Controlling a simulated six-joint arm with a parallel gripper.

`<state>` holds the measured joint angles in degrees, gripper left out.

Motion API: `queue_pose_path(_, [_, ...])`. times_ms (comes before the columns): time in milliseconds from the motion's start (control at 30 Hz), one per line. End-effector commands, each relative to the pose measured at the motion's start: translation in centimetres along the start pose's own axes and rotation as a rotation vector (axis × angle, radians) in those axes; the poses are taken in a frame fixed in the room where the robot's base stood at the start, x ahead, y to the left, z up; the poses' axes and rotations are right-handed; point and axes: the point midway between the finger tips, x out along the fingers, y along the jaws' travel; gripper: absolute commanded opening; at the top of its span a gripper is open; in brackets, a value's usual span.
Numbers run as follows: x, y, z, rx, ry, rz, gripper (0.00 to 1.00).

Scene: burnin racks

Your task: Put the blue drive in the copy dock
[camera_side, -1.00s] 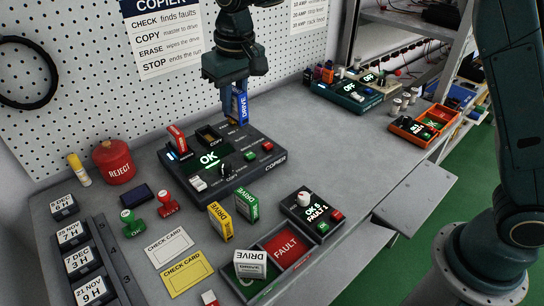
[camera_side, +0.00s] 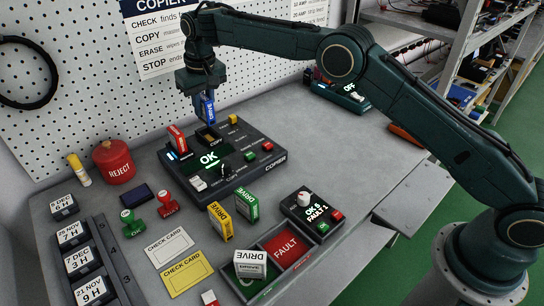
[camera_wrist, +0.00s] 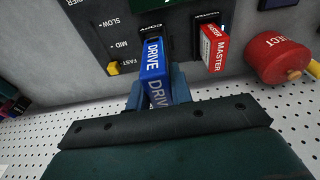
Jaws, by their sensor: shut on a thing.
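The blue drive (camera_side: 207,109) is upright in my gripper (camera_side: 201,97), which is shut on it. In the side view it hangs just above the dark copy dock (camera_side: 208,135) on the copier (camera_side: 235,167). I cannot tell whether its lower end touches the dock. In the wrist view the blue drive (camera_wrist: 153,60) stands between my fingers, close to the COPY label (camera_wrist: 150,29), and hides much of the dock. The red master drive (camera_side: 177,138) stands in the neighbouring dock and also shows in the wrist view (camera_wrist: 213,50).
The copier screen (camera_side: 209,158) reads OK. A yellow speed knob (camera_side: 233,119) is right of the dock. A red reject pot (camera_side: 113,162) stands to the left. The pegboard is close behind.

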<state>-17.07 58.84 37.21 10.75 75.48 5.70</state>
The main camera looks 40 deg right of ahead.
Motion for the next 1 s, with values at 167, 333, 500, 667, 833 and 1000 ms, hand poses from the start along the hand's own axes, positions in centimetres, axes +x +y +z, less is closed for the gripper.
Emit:
queue_pose_path(167, [1.9, 0.5, -1.1, 0.009, -0.001, -0.001, 0.00])
queue_pose_path(333, [2.7, 0.7, -1.5, 0.014, -0.001, -0.002, 0.00])
queue_pose_path(500, [2.9, 0.8, -1.6, 0.015, 0.000, -0.003, 0.00])
queue_pose_path(667, [3.0, 0.8, -1.6, 0.015, -0.001, -0.002, 0.00])
queue_pose_path(833, [3.4, 0.8, -1.5, 0.014, -0.001, -0.002, 0.00])
queue_pose_path(1000, [4.1, 0.8, -1.4, 0.015, -0.002, -0.001, 0.00])
